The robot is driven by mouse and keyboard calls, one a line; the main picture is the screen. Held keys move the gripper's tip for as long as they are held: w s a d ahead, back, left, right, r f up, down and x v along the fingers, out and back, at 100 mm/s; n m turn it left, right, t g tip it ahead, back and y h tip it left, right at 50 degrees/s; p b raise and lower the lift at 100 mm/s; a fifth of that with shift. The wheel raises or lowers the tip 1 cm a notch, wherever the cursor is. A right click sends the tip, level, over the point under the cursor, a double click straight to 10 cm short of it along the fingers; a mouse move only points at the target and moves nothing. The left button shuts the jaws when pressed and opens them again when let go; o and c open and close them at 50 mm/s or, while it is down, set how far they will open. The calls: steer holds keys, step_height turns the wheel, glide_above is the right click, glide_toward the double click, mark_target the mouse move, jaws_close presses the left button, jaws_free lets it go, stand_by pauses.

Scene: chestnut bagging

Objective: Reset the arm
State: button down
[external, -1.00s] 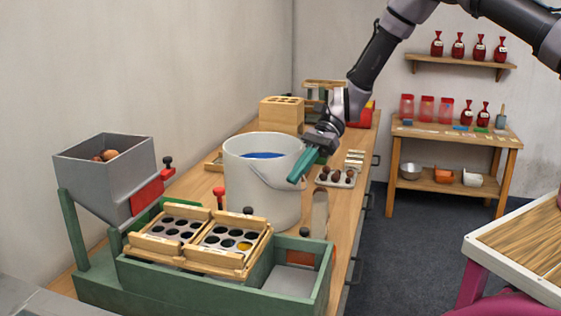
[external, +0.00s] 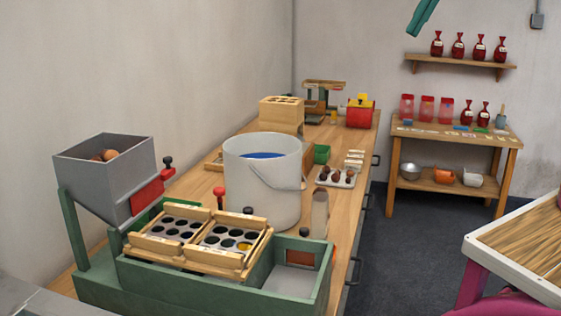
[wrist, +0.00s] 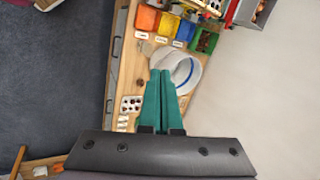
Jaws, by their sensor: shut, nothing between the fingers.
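My gripper shows its green fingertips (external: 421,18) at the top edge of the external view, high above the bench and clear of everything. In the wrist view the two long green fingers (wrist: 158,100) lie together, shut and empty. Below them in that view is the white bucket (wrist: 188,68), which also stands on the bench in the external view (external: 265,195) with blue inside. The rest of my arm is out of the external picture.
The wooden bench (external: 345,205) carries a grey hopper (external: 105,170) with chestnuts, a green frame (external: 200,285) with hole trays, and a small tray of chestnuts (external: 336,178). A side table (external: 455,140) and a shelf (external: 460,61) with red bags stand behind. The air above the bench is free.

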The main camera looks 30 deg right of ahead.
steer(key=s+d+r+n+t+h, duration=0.1)
steer(key=s+d+r+t, duration=0.1)
steer(key=s+d, duration=0.35)
steer(key=s+d+r+n+t+h, duration=0.1)
steer(key=s+d+r+t, duration=0.15)
steer(key=s, duration=0.55)
steer(key=w+a+m+g, duration=0.1)
steer(key=w+a+g, duration=0.35)
steer(key=w, duration=0.75)
steer(key=w+a+f+m+g+y, duration=0.1)
steer(key=w+a+f+m+g, duration=0.15)
steer(key=w+a+f, duration=1.15)
steer(key=a+f+m+g, duration=0.1)
steer(key=a+f, duration=0.9)
steer(key=f, duration=0.4)
steer(key=a+f+m+g, duration=0.1)
steer(key=a+f+g, duration=0.1)
steer(key=a+f, duration=0.8)
step_height(320, 180, down, 4)
steer(key=shift+s+r+m, duration=0.1)
steer(key=shift+s+m, duration=0.1)
steer(key=shift+m, duration=0.15)
